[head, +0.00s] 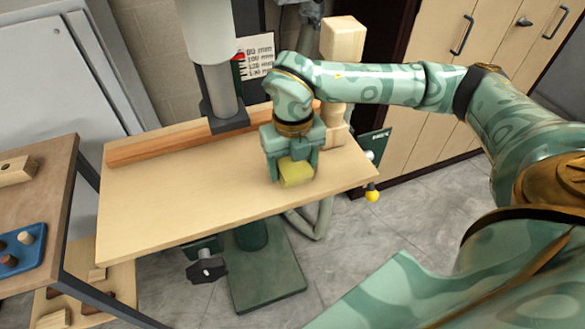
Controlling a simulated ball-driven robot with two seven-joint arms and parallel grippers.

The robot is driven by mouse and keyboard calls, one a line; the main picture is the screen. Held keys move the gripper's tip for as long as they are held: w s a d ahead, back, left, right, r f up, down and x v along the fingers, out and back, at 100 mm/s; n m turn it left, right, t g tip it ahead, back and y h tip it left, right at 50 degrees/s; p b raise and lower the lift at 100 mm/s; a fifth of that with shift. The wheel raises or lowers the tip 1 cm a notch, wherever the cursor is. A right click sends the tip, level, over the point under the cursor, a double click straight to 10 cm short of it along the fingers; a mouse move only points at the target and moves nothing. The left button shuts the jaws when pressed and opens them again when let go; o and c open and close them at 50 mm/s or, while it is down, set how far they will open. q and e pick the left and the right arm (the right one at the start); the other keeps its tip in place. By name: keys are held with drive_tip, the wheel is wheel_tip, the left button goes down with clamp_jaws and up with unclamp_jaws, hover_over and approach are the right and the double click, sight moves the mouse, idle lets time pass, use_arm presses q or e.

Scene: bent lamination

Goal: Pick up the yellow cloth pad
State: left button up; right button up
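The yellow cloth pad (296,173) is a small block-like piece over the front right part of the light wooden table (190,205). My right gripper (295,168) points down with one finger on each side of the pad. The pad fills most of the space between the fingers. I cannot tell whether the fingers press on it, or whether it rests on the table or is just above it. The gripper's palm hides the pad's upper back part. My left gripper is not in view.
A wooden fence (165,148) runs along the table's back. A side bench with a blue tray (22,248) is at the left. The table's left and middle are clear.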

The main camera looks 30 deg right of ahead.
sight(294, 169)
drive_tip(key=c, duration=0.4)
drive_tip(key=shift+c, duration=0.2)
drive_tip(key=shift+r, duration=0.1)
drive_tip(key=shift+r, duration=0.55)
drive_tip(key=shift+s+a+r+p, duration=0.1)
drive_tip(key=shift+s+r+p, duration=0.15)
drive_tip(key=shift+r, duration=0.35)
drive_tip(key=shift+s+a+r+p, duration=0.1)
drive_tip(key=shift+s+r+p, duration=0.1)
drive_tip(key=shift+r, duration=0.4)
drive_tip(key=s+a+p, duration=0.2)
drive_tip(key=s+p, duration=0.2)
drive_tip(key=s, duration=0.4)
drive_tip(key=s+a+p, duration=0.1)
drive_tip(key=s+p, duration=0.3)
drive_tip(key=s, duration=0.4)
drive_tip(key=shift+s+a, duration=0.3)
drive_tip(key=shift+a, duration=0.1)
drive_tip(key=shift+f, duration=0.1)
